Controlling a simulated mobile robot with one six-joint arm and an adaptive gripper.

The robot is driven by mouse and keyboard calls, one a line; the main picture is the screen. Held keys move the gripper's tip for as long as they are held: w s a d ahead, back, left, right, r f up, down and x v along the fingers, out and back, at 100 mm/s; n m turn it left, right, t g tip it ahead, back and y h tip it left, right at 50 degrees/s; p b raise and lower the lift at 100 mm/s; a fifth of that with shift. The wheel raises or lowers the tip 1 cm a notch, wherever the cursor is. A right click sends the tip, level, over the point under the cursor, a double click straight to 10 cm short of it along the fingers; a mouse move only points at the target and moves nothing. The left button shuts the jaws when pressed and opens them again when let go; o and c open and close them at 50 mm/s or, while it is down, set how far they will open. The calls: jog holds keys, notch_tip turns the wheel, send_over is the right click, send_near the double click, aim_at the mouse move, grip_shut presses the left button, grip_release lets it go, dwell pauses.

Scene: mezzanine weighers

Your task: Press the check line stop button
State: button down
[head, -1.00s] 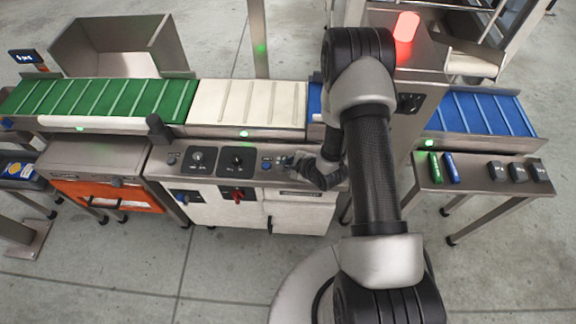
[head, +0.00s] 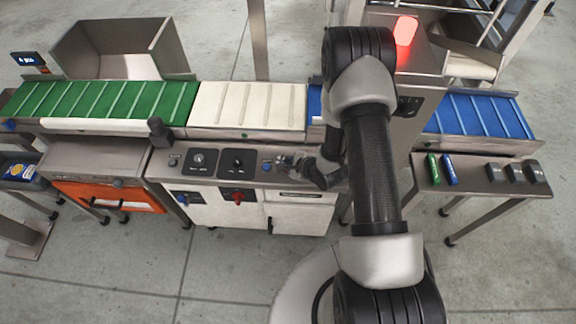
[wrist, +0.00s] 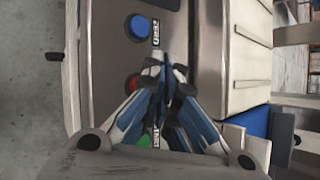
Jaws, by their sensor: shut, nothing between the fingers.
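In the wrist view a red button (wrist: 132,82) sits on the grey control panel (wrist: 104,60), partly hidden by my left finger. A blue button (wrist: 139,27) marked ZERO is above it. A green button (wrist: 145,141) shows partly below, behind my fingers. My gripper (wrist: 163,66) is shut and empty over the panel, its tips beside the red button in the picture. I cannot tell whether it touches anything. In the head view my gripper (head: 283,160) is at the panel's right part, close to the blue button (head: 266,167); the red button is hidden there.
Green (head: 95,101), cream (head: 248,105) and blue (head: 475,112) conveyor belts run behind the panel. A red lamp (head: 405,30) glows on the cabinet. Two dark rotary knobs (head: 203,160) (head: 237,163) sit left of my gripper. A side table (head: 470,180) stands at right.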

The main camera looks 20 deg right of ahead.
notch_tip(320, 180, up, 5)
jog(key=p, duration=0.4)
dwell(0.3)
dwell(0.6)
